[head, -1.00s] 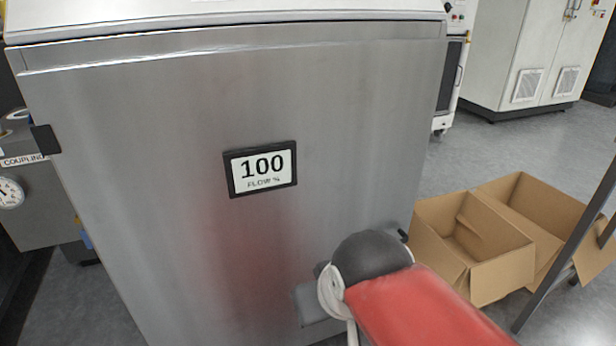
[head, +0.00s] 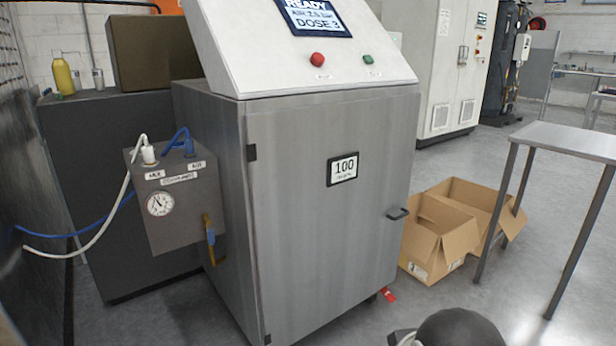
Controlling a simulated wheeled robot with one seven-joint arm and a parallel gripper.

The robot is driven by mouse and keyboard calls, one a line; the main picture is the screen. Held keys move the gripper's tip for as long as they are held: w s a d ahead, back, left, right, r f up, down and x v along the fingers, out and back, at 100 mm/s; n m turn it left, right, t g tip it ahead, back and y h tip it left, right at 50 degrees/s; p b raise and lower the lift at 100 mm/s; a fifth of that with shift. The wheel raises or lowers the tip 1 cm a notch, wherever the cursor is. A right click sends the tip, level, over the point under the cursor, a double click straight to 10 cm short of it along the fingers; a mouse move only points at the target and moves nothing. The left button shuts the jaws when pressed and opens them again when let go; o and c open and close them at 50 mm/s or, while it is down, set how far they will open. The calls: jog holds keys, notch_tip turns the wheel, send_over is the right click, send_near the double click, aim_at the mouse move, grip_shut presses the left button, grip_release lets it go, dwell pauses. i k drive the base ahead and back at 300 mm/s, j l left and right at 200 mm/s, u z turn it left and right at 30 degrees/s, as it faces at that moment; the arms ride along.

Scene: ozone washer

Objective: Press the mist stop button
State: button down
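The washer cabinet (head: 300,220) is a grey metal box with a sloping white control panel (head: 290,75) on top. The panel has a red round button (head: 317,59) on the left and a green button (head: 367,58) on the right. Their small labels cannot be read, so I cannot tell which is the mist stop. The screen (head: 316,17) shows READY and DOSE 3, cut by the top edge. The door carries a display (head: 342,169) reading 100. Only a dark rounded part of my arm shows at the bottom, well below the panel; my gripper is not in view.
Open cardboard boxes (head: 440,240) lie on the floor at right, beside a metal table (head: 570,140). A door handle (head: 398,214) sticks out.

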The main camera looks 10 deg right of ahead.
aim_at(317, 59)
jog(key=j+z, duration=0.25)
jog(key=j, duration=0.65)
jog(key=j+z, duration=0.25)
jog(key=j, duration=0.65)
jog(key=i+j+z, duration=0.15)
jog(key=j, duration=0.35)
jog(key=i+j+z, duration=0.2)
jog(key=j, duration=0.3)
jog(key=j+z, duration=0.15)
jog(key=j, duration=0.4)
